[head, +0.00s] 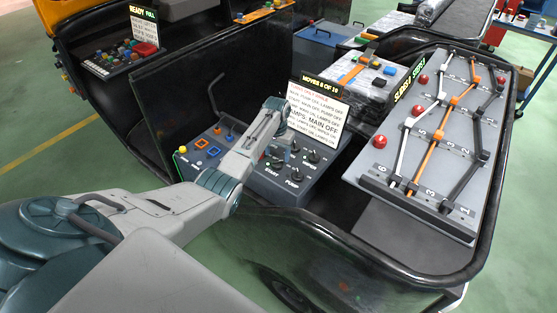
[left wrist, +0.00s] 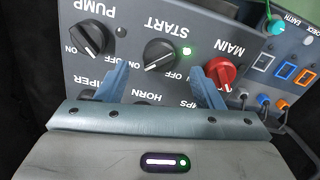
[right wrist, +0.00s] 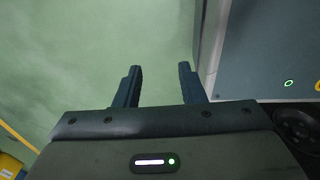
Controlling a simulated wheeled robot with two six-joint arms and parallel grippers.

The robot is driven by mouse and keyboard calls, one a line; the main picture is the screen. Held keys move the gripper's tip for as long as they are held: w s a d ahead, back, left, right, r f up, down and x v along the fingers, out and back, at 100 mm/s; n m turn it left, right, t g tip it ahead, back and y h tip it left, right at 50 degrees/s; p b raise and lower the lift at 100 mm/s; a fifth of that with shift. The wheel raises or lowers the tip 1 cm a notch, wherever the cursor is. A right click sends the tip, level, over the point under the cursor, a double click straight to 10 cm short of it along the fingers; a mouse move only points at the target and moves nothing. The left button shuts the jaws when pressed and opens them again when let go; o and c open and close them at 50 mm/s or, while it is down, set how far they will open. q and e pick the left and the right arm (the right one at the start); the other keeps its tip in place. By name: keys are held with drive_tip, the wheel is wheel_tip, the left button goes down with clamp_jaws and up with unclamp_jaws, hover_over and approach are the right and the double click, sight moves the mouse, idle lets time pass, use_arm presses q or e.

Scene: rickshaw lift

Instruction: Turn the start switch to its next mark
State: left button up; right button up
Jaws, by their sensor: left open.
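The start switch (left wrist: 160,55) is a black knob with a white pointer line, under the upside-down START label in the left wrist view. Its pointer slants toward the lower left there. A green lamp (left wrist: 186,50) beside it is lit. My left gripper (left wrist: 166,70) is open, one finger on each side of the start switch's near side; I cannot tell whether they touch it. In the head view, my left gripper (head: 277,148) is over the switch panel and hides part of it. My right gripper (right wrist: 158,70) is open and empty above the green floor.
The red MAIN knob (left wrist: 220,71) is close by my left gripper's right finger in the left wrist view. The black PUMP knob (left wrist: 89,38) is on the other side. A sign (head: 318,112) stands behind the panel. A grey board with sliders (head: 430,140) is to the right.

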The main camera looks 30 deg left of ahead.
sight(278, 161)
use_arm(q)
drive_tip(key=shift+f, duration=2.2)
drive_tip(key=c, duration=1)
